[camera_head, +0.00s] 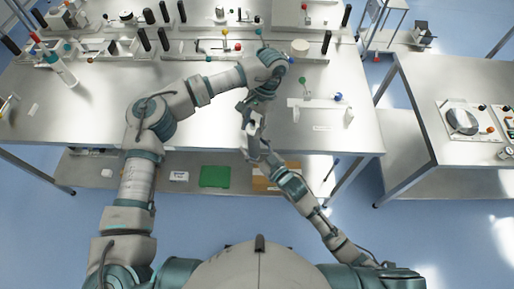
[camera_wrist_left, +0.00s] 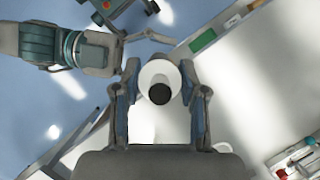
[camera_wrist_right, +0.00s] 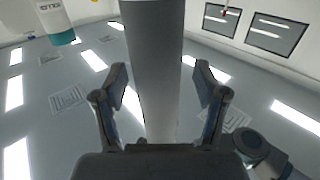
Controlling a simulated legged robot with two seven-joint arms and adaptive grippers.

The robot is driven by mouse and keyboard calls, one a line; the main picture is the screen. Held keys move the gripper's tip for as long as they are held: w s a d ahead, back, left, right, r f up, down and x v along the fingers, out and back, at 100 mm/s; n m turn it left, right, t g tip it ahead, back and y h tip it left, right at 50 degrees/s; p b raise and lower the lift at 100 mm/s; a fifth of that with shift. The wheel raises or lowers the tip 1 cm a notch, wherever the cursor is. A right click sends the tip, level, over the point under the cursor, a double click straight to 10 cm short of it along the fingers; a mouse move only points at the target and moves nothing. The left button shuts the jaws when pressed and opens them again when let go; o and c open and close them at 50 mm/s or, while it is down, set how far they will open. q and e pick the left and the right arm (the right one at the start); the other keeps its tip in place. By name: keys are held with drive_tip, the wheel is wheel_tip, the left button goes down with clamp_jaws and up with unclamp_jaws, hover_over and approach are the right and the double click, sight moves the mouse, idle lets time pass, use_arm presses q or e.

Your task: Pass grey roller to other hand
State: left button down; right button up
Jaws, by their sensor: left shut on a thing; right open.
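The grey roller (camera_wrist_left: 147,76) shows end-on in the left wrist view, as a pale ring with a dark core. My left gripper (camera_head: 252,115) is shut on it, with a finger on each side. In the right wrist view the roller (camera_wrist_right: 154,50) is a broad grey cylinder running down the middle. My right gripper (camera_wrist_right: 160,90) is open there, one finger on each side of the roller, with visible gaps. In the head view my right gripper (camera_head: 262,157) is just below the left one, and the roller is small and mostly hidden between them.
A steel workbench (camera_head: 90,110) with posts and knobs lies behind the hands. A lower shelf holds a green box (camera_head: 215,176) and a white item (camera_head: 179,176). A second steel table (camera_head: 415,95) with a round device (camera_head: 462,121) stands at the right.

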use_arm(q)
drive_tip(key=shift+d, duration=0.1)
use_arm(e)
drive_tip(key=shift+d, duration=0.1)
drive_tip(key=c, duration=1.1)
use_arm(q)
drive_tip(key=c, duration=1.1)
unclamp_jaws()
use_arm(e)
clamp_jaws()
use_arm(q)
drive_tip(key=o, duration=0.5)
drive_tip(key=shift+o, duration=0.2)
